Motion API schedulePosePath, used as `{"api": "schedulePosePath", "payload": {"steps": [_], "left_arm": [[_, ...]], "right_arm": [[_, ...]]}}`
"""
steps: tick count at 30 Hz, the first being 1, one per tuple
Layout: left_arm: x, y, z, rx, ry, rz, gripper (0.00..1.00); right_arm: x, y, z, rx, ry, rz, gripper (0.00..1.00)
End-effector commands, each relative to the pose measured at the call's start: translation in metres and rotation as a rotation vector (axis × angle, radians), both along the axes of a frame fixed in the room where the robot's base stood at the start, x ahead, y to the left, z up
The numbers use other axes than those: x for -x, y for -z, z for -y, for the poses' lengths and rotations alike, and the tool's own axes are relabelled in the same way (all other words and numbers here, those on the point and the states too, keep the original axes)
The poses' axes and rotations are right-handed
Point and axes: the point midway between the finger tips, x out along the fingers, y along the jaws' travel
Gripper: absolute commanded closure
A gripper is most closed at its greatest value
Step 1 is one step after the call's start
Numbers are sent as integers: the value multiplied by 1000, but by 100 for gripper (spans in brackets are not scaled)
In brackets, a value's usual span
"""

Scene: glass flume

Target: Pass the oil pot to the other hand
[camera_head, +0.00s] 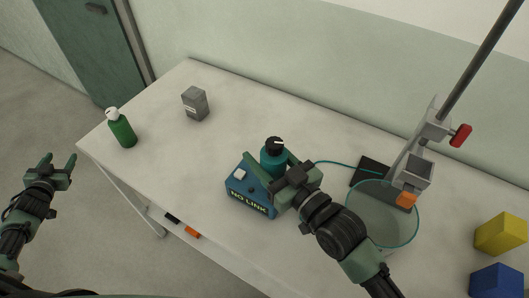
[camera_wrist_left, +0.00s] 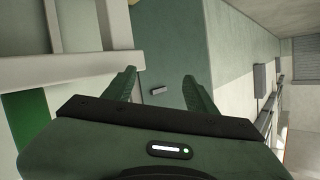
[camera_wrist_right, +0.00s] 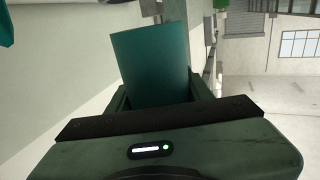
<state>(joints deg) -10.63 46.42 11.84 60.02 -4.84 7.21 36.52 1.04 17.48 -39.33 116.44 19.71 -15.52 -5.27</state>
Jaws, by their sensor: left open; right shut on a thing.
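The oil pot, a teal cylinder (camera_head: 272,161) with a black cap, is between the fingers of my right gripper (camera_head: 274,172) at the middle of the table in the head view. My right gripper is shut on it, and the pot looks upright. In the right wrist view a teal body (camera_wrist_right: 152,65) fills the space between the fingers. I cannot tell whether the pot's base touches anything. My left gripper (camera_head: 58,164) is open and empty at the far left, off the table's edge and well away from the pot. Its spread fingers show in the left wrist view (camera_wrist_left: 160,92).
A blue "NO LINK" box (camera_head: 240,197) sits just in front of the pot, with a cable running right. A stand (camera_head: 437,128) and glass basin (camera_head: 375,243) are at right, near yellow (camera_head: 500,233) and blue (camera_head: 497,280) blocks. A green bottle (camera_head: 122,132) and grey box (camera_head: 195,104) stand left.

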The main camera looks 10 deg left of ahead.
Motion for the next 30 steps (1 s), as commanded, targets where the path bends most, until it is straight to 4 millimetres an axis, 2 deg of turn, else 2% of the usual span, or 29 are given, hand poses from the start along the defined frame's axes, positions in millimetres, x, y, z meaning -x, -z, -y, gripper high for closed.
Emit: {"api": "schedulePosePath", "payload": {"steps": [1,4,8,14,18,23,30], "left_arm": [[17,25,-1,23,-37,-37,43],[48,70,-1,61,-97,-111,43],[90,128,11,106,-158,-213,43],[152,209,50,169,-209,-379,43],[193,261,90,206,-215,-498,43],[236,312,147,244,-188,-632,43],[294,372,249,283,-80,-824,43]], "right_arm": [[0,-1,0,-1,0,1,98],[0,-1,0,-1,0,1,98],[0,-1,0,-1,0,1,98],[0,-1,0,-1,0,1,98],[0,-1,0,-1,0,1,98],[0,-1,0,-1,0,1,98],[0,-1,0,-1,0,1,98]]}}
